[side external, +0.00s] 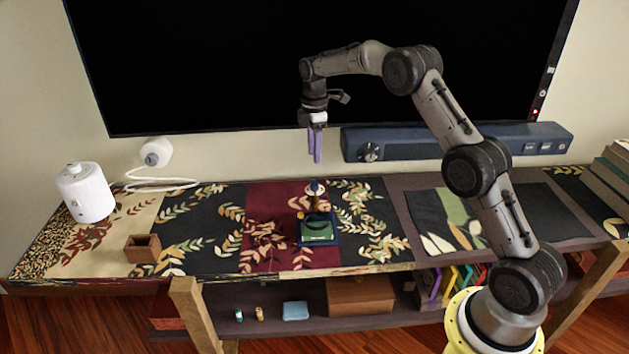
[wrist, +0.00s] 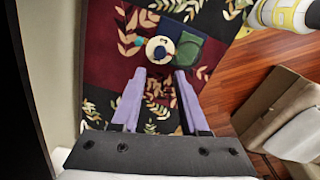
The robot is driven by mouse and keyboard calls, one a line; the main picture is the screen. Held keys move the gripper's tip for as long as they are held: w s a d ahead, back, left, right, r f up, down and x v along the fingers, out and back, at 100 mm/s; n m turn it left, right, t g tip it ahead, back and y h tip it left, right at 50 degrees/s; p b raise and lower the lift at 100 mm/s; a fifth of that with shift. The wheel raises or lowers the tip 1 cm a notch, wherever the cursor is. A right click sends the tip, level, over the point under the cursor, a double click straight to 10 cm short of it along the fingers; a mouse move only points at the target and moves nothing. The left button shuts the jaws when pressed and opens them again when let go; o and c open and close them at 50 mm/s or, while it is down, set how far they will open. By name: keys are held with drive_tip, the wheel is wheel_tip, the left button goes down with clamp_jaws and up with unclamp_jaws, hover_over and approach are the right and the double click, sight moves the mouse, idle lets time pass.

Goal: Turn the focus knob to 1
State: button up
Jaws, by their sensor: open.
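A small device that looks like a microscope (side external: 317,222) stands on the runner, with a dark blue and green base and a brass-coloured upright part. From above, the wrist view shows its round cream top (wrist: 159,49) and the green base (wrist: 190,47) beside it. A small teal part shows at the left of the round top. I cannot make out which part is the focus knob, nor any number marks. My gripper (side external: 317,155) points down, high above the device and apart from it. Its purple fingers (wrist: 160,76) are spread with nothing between them.
A blue soundbar (side external: 450,143) with a round dial (side external: 368,151) lies behind, below a large black screen (side external: 300,60). A white cylinder (side external: 86,193) and a small wooden box (side external: 142,248) stand at the left. The runner around the device is mostly clear.

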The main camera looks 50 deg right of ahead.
sight(315, 183)
wheel_tip(315, 183, down, 10)
drive_tip(key=shift+f, duration=0.15)
idle(0.3)
clamp_jaws()
